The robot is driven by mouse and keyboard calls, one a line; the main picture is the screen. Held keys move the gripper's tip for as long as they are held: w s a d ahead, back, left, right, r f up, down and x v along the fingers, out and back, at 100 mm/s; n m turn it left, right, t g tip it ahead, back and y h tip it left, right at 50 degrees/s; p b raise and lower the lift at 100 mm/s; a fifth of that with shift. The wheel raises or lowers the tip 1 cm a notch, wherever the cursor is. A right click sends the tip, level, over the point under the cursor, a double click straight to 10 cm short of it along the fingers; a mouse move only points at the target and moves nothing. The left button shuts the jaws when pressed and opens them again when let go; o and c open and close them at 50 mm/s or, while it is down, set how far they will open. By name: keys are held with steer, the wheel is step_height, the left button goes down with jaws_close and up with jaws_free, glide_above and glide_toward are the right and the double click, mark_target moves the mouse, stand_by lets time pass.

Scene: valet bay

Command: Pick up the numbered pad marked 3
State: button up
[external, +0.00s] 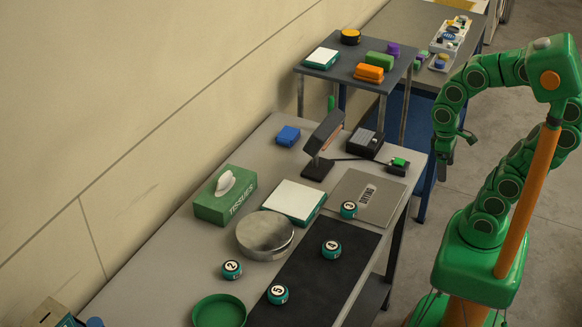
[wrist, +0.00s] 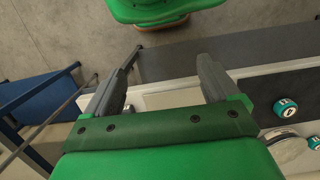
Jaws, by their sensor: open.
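The pad that appears to be marked 3 (external: 348,209) is a small round teal piece with a white number disc. It sits at the front-left edge of the grey board (external: 377,196) on the workbench. Similar pads stand nearby: 4 (external: 331,250) and 5 (external: 278,294) on the black mat (external: 306,283), and 2 (external: 231,269) on the bare bench. My gripper (external: 447,160) hangs to the right of the bench, above and apart from the pads. In the wrist view its fingers (wrist: 168,65) are spread and empty. A teal pad (wrist: 285,107) shows at right there, its number unclear.
A round metal tin (external: 265,233), a white-topped teal box (external: 295,201), a tissue box (external: 226,196) and a lamp (external: 322,138) crowd the bench. A raised shelf (external: 335,73) with several small items stands behind. Bare floor (external: 530,120) lies to the right.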

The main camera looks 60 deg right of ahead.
mark_target(349, 205)
steer(key=w+a+f+m+y, duration=0.3)
steer(key=w+m, duration=0.1)
steer(key=w, duration=0.1)
steer(key=w+a+f+m+y, duration=0.3)
steer(key=w+m+y, duration=0.1)
steer(key=w+m, duration=0.1)
steer(key=w+a+f+m+y, duration=0.3)
steer(key=w+m+y, duration=0.1)
steer(key=w, duration=0.3)
steer(key=shift+w+a+f, duration=0.2)
steer(key=shift+a, duration=0.05)
steer(key=w+f+m+t, duration=0.1)
steer(key=w+m, duration=0.1)
steer(key=w+d+f+m+t+y, duration=0.1)
steer(key=w+m, duration=0.1)
steer(key=w+d+f+m+t+y, duration=0.1)
steer(key=w+f+m, duration=0.1)
steer(key=w, duration=0.1)
steer(key=shift+d, duration=0.2)
steer(key=shift+r+x, duration=0.15)
steer(key=shift+x, duration=1.8)
steer(key=shift+r+x, duration=0.1)
steer(key=shift+x, duration=1.85)
steer(key=shift+w+a, duration=0.1)
steer(key=shift+w, duration=0.15)
steer(key=shift+c, duration=0.5)
steer(key=c, duration=1)
